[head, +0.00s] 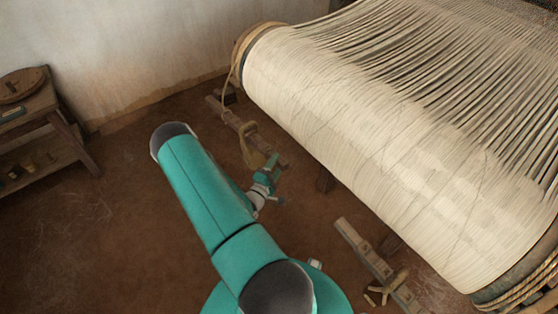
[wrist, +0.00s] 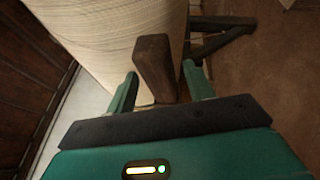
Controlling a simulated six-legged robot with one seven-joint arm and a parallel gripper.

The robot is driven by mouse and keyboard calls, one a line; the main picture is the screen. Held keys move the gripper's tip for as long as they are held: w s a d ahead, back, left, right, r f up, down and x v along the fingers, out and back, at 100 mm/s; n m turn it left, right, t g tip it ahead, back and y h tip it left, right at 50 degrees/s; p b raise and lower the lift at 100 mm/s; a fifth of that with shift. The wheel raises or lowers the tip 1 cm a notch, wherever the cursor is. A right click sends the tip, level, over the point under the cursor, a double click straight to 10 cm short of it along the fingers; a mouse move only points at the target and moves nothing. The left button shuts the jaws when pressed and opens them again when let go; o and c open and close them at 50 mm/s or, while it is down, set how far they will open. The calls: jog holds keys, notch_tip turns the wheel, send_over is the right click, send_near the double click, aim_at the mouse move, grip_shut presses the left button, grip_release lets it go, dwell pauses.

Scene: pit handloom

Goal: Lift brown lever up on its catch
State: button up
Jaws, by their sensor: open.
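A dark brown wooden bar (wrist: 154,62) stands between the two fingers of my gripper (wrist: 160,72) in the wrist view, its broad end towards the camera. It looks like the brown lever, though its catch cannot be made out. My gripper is open, with one teal finger on each side of the bar and a visible gap at the right finger. Whether the left finger touches it is unclear. In the head view my gripper (head: 268,172) is small and low, beside a tan curved wooden piece (head: 257,146) left of the loom; the bar cannot be told apart there.
The large roller of pale warp threads (head: 370,130) fills the right and lies close behind the bar in the wrist view. A slotted wooden beam (head: 366,252) lies lower right. A wooden bench (head: 42,112) stands at far left. The brown floor between is clear.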

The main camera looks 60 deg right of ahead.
jog(key=shift+d+r, duration=0.2)
jog(key=shift+d, duration=1.05)
grip_shut()
jog(key=shift+s+a+f, duration=0.1)
jog(key=shift+s+f, duration=0.05)
jog(key=shift+f, duration=0.65)
grip_release()
jog(key=shift+a, duration=0.1)
jog(key=a+f, duration=0.1)
jog(key=a, duration=1.2)
jog(key=shift+w+a+f, duration=0.25)
jog(key=shift+w+f, duration=0.1)
jog(key=shift+w, duration=0.05)
